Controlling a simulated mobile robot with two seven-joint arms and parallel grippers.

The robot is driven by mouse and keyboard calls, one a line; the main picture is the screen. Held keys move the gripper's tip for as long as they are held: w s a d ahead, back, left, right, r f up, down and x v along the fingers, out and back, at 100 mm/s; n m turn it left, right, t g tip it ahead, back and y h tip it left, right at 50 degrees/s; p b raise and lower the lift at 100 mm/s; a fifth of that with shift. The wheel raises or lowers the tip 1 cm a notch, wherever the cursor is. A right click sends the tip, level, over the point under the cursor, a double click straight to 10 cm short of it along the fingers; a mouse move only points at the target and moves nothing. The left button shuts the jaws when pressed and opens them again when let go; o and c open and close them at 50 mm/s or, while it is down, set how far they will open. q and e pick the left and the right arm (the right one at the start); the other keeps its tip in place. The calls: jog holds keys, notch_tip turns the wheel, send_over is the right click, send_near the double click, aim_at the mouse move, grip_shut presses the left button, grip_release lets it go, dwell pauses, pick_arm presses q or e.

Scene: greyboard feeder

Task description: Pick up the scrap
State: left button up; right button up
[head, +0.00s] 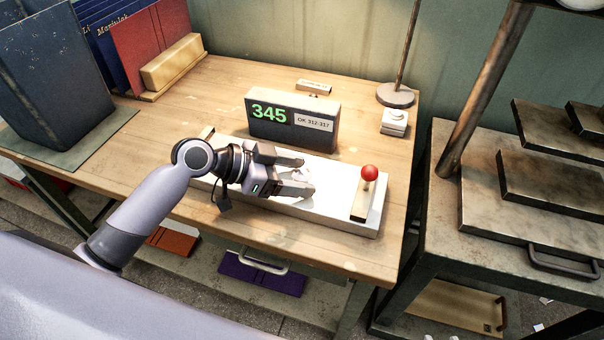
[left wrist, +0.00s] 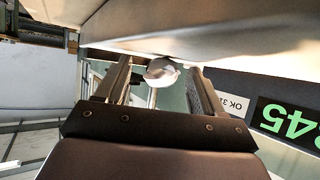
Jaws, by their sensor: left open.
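My left gripper (head: 297,175) is open, low over the white plate (head: 325,208) of the scale-like device on the bench. A pale shape shows on the plate between and beyond its fingers; I cannot tell whether it is a scrap. Small white pieces (head: 538,327) lie on the floor at the lower right. My right gripper does not show.
A display reading 345 (head: 292,121) stands behind the plate. A red-knobbed lever (head: 369,173) stands at its right end. A lamp base (head: 395,95) is behind. Blue and red folders (head: 140,45) fill the back left. Dark slabs (head: 555,180) lie on the right table.

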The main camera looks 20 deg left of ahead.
aim_at(295, 174)
pick_arm(q)
jog(key=c, duration=1.1)
jog(key=shift+c, duration=0.2)
jog(key=shift+r, duration=0.15)
notch_tip(295, 174, up, 20)
jog(key=shift+f+p, duration=0.1)
jog(key=shift+p, duration=0.55)
jog(key=shift+c, duration=0.2)
jog(key=shift+f, duration=0.1)
